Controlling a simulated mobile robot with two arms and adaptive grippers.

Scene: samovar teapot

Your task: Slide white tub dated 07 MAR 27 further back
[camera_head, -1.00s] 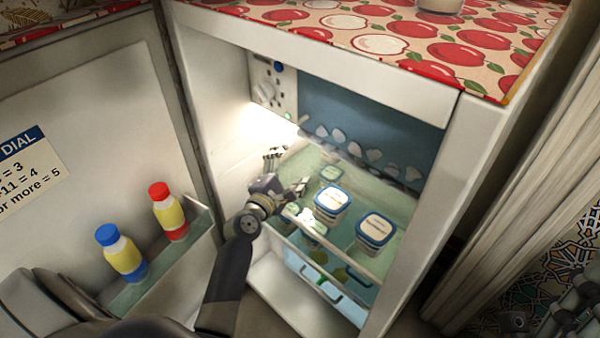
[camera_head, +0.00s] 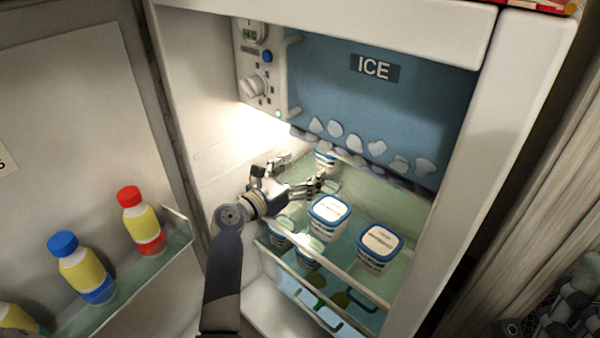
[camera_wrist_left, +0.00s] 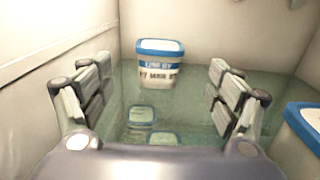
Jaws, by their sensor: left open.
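A white tub with a blue lid (camera_wrist_left: 160,66) stands upright at the back of the glass fridge shelf (camera_wrist_left: 210,95). Its label reads roughly "?7 MAR 2?"; the edge digits are unclear. In the head view the tub (camera_head: 325,160) is partly hidden behind my left gripper (camera_head: 303,170). My left gripper is open, its fingers (camera_wrist_left: 158,100) spread on either side of the tub's line and short of it, not visibly touching. Grey parts of what looks like my right gripper (camera_head: 585,288) show at the lower right edge; its jaws are unclear.
Two more blue-lidded white tubs, one centre (camera_head: 328,217) and one right (camera_head: 378,247), stand nearer the shelf front. Further tubs show below through the glass. The ICE compartment (camera_head: 375,110) hangs above, and the control panel (camera_head: 262,70) is upper left. Door bottles (camera_head: 85,268) stand left.

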